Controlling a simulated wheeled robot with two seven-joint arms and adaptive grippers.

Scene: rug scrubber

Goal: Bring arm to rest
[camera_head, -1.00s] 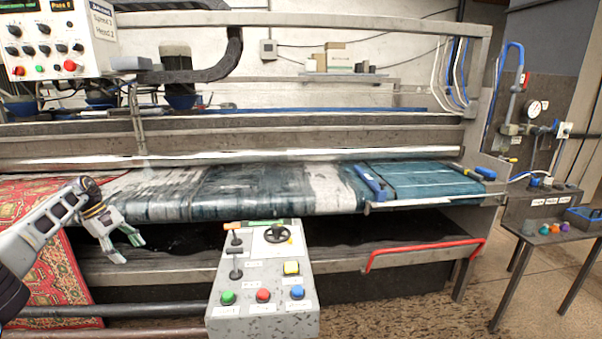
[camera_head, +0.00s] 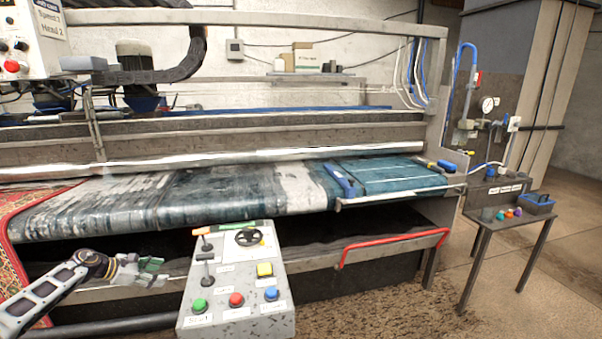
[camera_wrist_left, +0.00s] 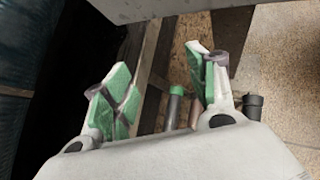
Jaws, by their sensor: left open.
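My left gripper (camera_head: 150,272) is in front of the machine's dark lower opening, left of the grey control console (camera_head: 235,290). Its green-padded fingers are spread apart and empty in the left wrist view (camera_wrist_left: 165,95). The console carries green, red, blue and yellow buttons, two levers and a black hand wheel (camera_head: 249,237). My right gripper does not show in either view.
A wet teal-and-white rug (camera_head: 220,195) lies on the machine bed. A red bar handle (camera_head: 395,245) runs along the front right. A small side table (camera_head: 508,222) holds colored knobs and a blue tray. A red patterned rug (camera_head: 22,215) hangs at far left.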

